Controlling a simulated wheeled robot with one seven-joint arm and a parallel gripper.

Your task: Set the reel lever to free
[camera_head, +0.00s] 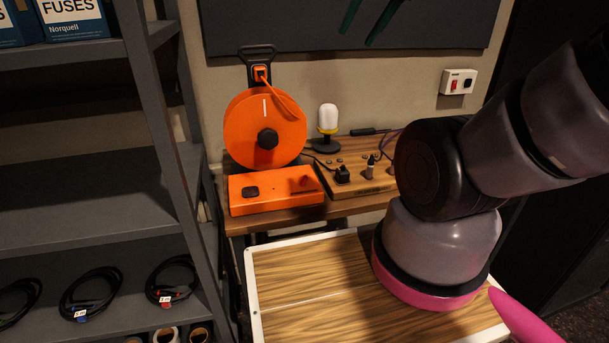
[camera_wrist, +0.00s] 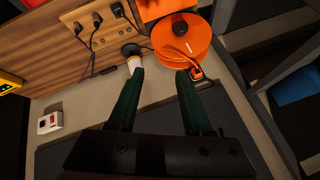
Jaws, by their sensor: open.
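An orange cable reel (camera_head: 264,112) with a black hub (camera_head: 267,139) and a white mark stands behind an orange box (camera_head: 277,197). The reel also shows in the wrist view (camera_wrist: 181,47). The box carries a dark control (camera_head: 251,191) at left and a small orange-red part (camera_head: 305,181) at right. I cannot tell for sure which part is the reel lever, or its setting. My gripper (camera_head: 356,38) shows as two dark green fingers at the top of the head view, above and right of the reel. In the wrist view my gripper (camera_wrist: 160,72) is open and empty.
A lamp (camera_head: 327,118) stands right of the reel. A switch box (camera_head: 458,81) is on the wall. A grey shelf (camera_head: 85,168) stands at left. A dark panel (camera_head: 300,28) hangs above.

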